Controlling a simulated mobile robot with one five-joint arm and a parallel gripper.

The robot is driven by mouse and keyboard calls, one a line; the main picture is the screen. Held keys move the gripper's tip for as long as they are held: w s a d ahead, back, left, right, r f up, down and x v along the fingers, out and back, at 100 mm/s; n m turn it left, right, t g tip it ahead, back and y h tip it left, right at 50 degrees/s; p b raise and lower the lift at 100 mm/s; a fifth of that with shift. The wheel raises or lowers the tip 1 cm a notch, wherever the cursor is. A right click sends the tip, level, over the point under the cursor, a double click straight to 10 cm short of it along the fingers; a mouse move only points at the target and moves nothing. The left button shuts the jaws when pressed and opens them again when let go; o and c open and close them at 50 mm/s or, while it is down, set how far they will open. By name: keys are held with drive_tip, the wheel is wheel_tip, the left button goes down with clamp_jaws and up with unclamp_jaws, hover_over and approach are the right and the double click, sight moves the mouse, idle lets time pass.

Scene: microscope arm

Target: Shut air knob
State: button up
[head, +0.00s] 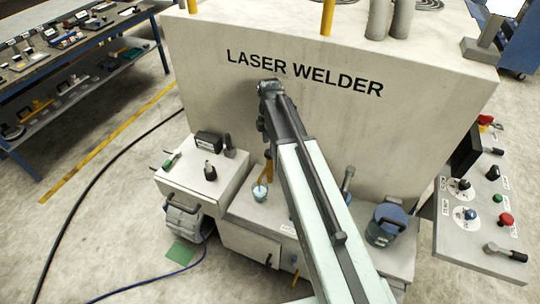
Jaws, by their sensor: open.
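No knob can be read as the air knob, as the labels are too small. The right control panel (449,234) carries a dark knob (463,184) and a blue knob (470,213), each on a white round dial plate. My arm reaches up from the bottom across the middle of the laser welder (400,110). The dark end of the arm, with my gripper (269,88), is in front of the welder's face below the lettering. It is left of the right panel and well apart from it. Its jaws are open; their tips are hard to make out.
A red button (506,219) and a black-ended lever (505,252) are on the right panel. A left ledge (195,187) holds small fittings. A blue canister (385,224) stands right of my arm. A black cable (92,185) crosses the floor at left.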

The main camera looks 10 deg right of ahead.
wheel_tip(320, 180, down, 4)
drive_tip(key=shift+r+b, duration=0.1)
drive_tip(key=shift+b, duration=1.05)
drive_tip(key=shift+r, duration=0.1)
clamp_jaws()
